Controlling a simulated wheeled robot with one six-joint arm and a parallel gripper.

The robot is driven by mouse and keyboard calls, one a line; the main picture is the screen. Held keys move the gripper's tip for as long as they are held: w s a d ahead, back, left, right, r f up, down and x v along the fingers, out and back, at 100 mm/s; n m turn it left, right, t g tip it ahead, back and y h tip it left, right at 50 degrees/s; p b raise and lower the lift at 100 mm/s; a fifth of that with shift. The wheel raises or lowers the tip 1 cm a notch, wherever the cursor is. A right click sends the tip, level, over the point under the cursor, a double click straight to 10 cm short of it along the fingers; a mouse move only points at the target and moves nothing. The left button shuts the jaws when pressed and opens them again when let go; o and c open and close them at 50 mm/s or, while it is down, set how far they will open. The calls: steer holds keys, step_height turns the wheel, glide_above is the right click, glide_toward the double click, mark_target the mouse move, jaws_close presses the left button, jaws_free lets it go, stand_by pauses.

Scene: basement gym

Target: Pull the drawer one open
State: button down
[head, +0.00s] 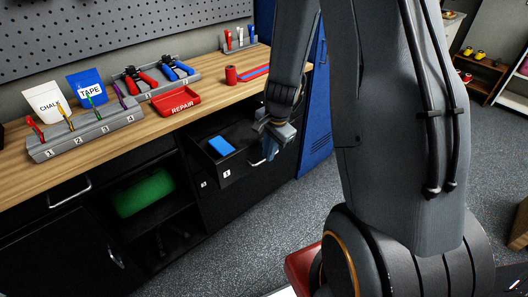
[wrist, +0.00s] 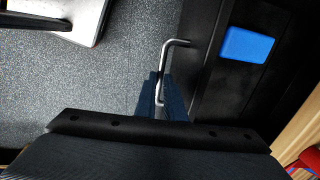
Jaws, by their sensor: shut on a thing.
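The drawer (head: 232,172), a black drawer under the workbench, stands pulled out, its inside showing. A small white label on its front is too small to read for sure. A blue block (head: 221,145) lies in it and also shows in the wrist view (wrist: 247,45). The drawer's metal handle (wrist: 166,58) passes between the fingers of my gripper (wrist: 162,98), which is shut on it. In the head view my gripper (head: 270,148) is at the drawer's front right, and it partly hides the handle.
The wooden workbench top (head: 205,98) above holds a red REPAIR tray (head: 176,101), a numbered marker rack (head: 88,135) and tool holders. A blue locker (head: 317,105) stands right of the bench. Grey floor lies in front.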

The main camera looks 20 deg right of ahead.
steer(key=shift+s, duration=0.3)
steer(key=c, duration=2.1)
jaws_free()
steer(key=shift+s+d+r, duration=0.1)
steer(key=shift+s+r, duration=0.1)
steer(key=shift+r, duration=1.1)
steer(key=shift+s+d+r, duration=0.1)
steer(key=shift+s+r, duration=0.15)
steer(key=shift+r, duration=1)
steer(key=shift+s+d+r, duration=0.1)
steer(key=shift+s+r, duration=0.1)
steer(key=shift+r, duration=1.1)
